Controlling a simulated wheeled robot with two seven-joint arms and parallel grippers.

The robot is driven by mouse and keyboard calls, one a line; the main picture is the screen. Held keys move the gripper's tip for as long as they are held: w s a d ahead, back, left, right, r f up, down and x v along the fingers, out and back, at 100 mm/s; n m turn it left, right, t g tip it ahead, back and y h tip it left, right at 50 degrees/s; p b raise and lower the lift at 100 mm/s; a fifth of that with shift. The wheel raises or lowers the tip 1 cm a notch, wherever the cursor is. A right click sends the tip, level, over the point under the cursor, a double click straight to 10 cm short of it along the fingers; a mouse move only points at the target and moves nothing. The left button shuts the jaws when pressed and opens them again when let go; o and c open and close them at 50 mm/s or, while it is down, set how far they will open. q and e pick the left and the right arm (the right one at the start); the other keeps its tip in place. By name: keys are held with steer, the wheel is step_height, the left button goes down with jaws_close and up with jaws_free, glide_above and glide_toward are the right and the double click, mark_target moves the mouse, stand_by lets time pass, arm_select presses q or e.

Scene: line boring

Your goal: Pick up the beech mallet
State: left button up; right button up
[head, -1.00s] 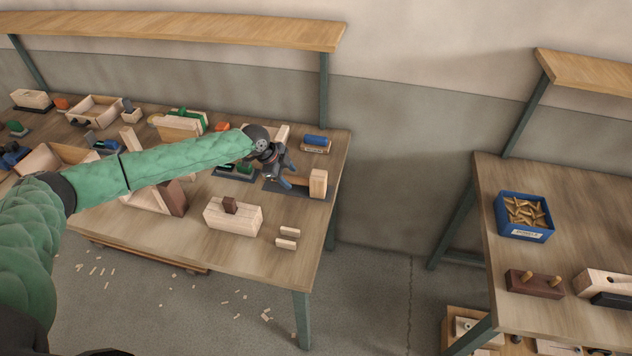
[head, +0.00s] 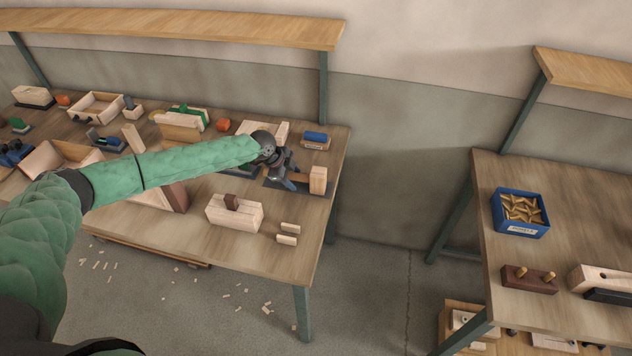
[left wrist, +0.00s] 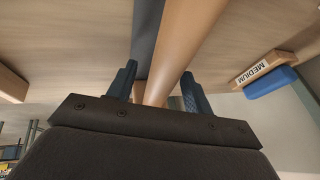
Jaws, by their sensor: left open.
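The beech mallet lies on a dark mat (head: 272,185) near the right end of the left bench. Its pale block head (head: 318,180) is at the right, and its brown handle (head: 300,180) runs left toward my left gripper (head: 288,183). The gripper is open, low over the mat at the handle. In the left wrist view the handle (left wrist: 190,45) runs down between the two spread fingers of the gripper (left wrist: 158,85). Whether either finger touches it I cannot tell. The handle's far end is hidden by my gripper. My right gripper is not in view.
A blue-topped sanding block (head: 316,140), labelled MEDIUM in the left wrist view (left wrist: 262,75), stands behind the mallet. A gap separates the second bench (head: 565,235).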

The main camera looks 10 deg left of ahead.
arm_select(q)
steer(key=shift+f, duration=0.1)
stand_by(0.3)
jaws_close()
stand_by(1.3)
